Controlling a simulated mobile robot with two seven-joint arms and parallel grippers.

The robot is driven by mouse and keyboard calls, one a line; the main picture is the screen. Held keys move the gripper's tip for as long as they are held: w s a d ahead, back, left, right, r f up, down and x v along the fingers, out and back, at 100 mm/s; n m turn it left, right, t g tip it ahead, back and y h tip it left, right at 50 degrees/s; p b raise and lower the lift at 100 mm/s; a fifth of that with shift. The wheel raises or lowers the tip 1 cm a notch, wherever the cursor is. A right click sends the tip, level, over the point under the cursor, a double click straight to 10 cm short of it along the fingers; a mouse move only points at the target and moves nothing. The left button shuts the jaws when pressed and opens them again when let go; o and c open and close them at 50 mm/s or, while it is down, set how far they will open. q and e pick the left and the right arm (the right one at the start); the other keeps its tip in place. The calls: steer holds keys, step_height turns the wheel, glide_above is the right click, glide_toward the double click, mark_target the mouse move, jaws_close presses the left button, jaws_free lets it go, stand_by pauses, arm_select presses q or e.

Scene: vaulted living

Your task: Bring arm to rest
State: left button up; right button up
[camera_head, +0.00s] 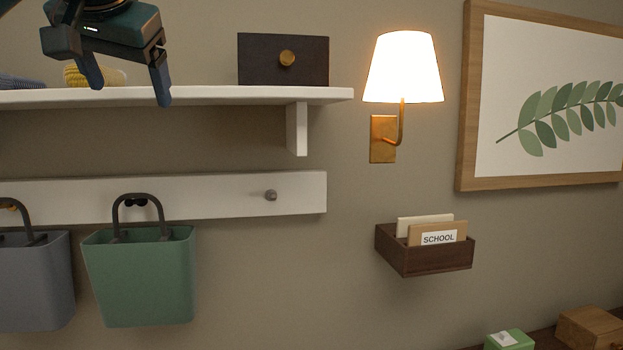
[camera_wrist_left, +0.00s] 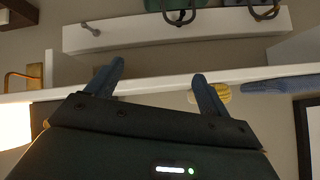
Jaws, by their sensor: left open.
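My left gripper (camera_head: 130,92) is at the top left of the head view, in front of the white wall shelf (camera_head: 225,96). Its two dark fingers point down and stand apart, with nothing between them. In the left wrist view my left gripper (camera_wrist_left: 160,82) also shows its two fingers spread and empty, with the shelf edge (camera_wrist_left: 150,87) beyond them. My right gripper is in neither view.
On the shelf are a yellow knitted thing (camera_head: 116,77), a blue-grey one (camera_head: 18,82) and a dark drawer box (camera_head: 256,59). Below hang a green basket (camera_head: 140,280) and a grey basket (camera_head: 35,285). A lit wall lamp (camera_head: 403,70) and a letter holder (camera_head: 425,260) are to the right.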

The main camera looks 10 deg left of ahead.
arm_select(q)
steer(key=w+d+f+m+h, duration=0.15)
steer(key=w+d+f, duration=0.3)
steer(key=f, duration=0.55)
steer(key=w+d+f+m, duration=0.3)
steer(key=d+f, duration=0.2)
steer(key=f, duration=0.4)
steer(key=s+d+f+m+g+h, duration=0.15)
steer(key=d+f, duration=0.25)
steer(key=f, duration=0.7)
steer(key=s+d+f+m+g+h, duration=0.15)
steer(key=d+f, duration=0.35)
steer(key=f, duration=0.5)
steer(key=s+f+n+h, duration=0.2)
steer(key=s+f, duration=1.1)
steer(key=f, duration=0.4)
steer(key=s+a+f+n+g+y, duration=0.1)
steer(key=s+a+f+n, duration=0.1)
steer(key=s+a+f, duration=0.45)
steer(key=s+a+f+n+g+y, duration=0.15)
steer(key=s+a, duration=0.25)
steer(key=s, duration=0.6)
steer(key=w+d+f+m+t+h, duration=0.1)
steer(key=w+d+f+t+h, duration=0.1)
steer(key=w+d+f+t, duration=0.3)
step_height(320, 180, down, 4)
steer(key=shift+w+d+f+t, duration=0.1)
steer(key=shift+w+d+t, duration=0.35)
steer(key=shift+t, duration=0.3)
